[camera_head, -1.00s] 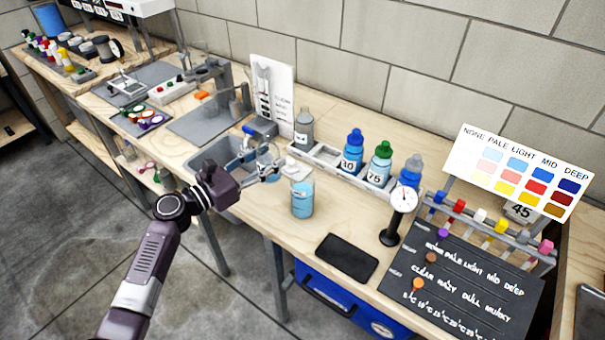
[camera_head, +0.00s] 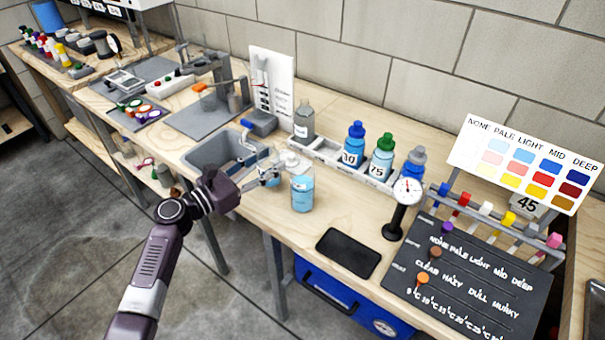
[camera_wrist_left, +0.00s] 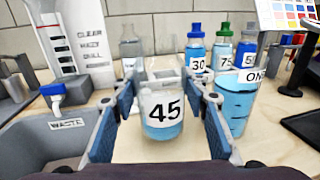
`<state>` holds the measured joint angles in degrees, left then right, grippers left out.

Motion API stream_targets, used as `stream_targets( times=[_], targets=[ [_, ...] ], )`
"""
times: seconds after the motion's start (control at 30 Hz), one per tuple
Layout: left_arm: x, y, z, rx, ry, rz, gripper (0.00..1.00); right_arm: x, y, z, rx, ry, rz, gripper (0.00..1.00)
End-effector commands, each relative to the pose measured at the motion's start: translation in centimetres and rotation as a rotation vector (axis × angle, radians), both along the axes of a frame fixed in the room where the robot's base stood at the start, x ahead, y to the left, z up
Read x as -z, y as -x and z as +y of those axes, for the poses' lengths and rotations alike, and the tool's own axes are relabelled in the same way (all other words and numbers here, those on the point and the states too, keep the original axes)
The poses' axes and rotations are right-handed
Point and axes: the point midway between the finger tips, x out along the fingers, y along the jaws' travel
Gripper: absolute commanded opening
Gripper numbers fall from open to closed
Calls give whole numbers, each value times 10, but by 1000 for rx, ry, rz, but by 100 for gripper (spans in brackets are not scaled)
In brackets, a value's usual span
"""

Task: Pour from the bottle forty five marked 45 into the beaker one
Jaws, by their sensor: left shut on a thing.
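My left gripper (camera_head: 268,177) is shut on a clear bottle marked 45 (camera_wrist_left: 162,112), which shows upright between the fingers in the left wrist view with light blue liquid in its lower part. In that view the fingers (camera_wrist_left: 160,105) stand on both sides of it. The beaker one (camera_head: 302,192) stands upright on the bench just right of the gripper and holds blue liquid. It also shows in the left wrist view (camera_wrist_left: 235,105), right of the right finger and partly hidden by it. My right gripper is not in view.
A sink marked WASTE (camera_wrist_left: 55,140) lies left of the gripper. Behind stands a rack (camera_head: 325,158) with a grey bottle (camera_head: 304,120) and bottles marked 30 (camera_head: 353,145) and 75 (camera_head: 382,158). A dial gauge (camera_head: 406,190) and a black slab (camera_head: 348,252) stand to the right.

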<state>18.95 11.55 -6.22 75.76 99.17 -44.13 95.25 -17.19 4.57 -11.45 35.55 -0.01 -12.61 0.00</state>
Motion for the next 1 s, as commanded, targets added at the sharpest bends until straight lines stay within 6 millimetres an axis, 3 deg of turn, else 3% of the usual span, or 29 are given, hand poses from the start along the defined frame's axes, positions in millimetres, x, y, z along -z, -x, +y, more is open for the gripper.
stream_targets(
  times=[0.27, 0.9, 1.0],
  targets=[
    [-3, 1, -2, 1, -31, -26, 2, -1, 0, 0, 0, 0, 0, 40],
    [-13, 10, -14, 0, -281, -206, 2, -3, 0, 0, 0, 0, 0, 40],
    [-40, 12, -17, 1, -319, -237, 2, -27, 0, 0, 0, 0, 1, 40]
  ],
)
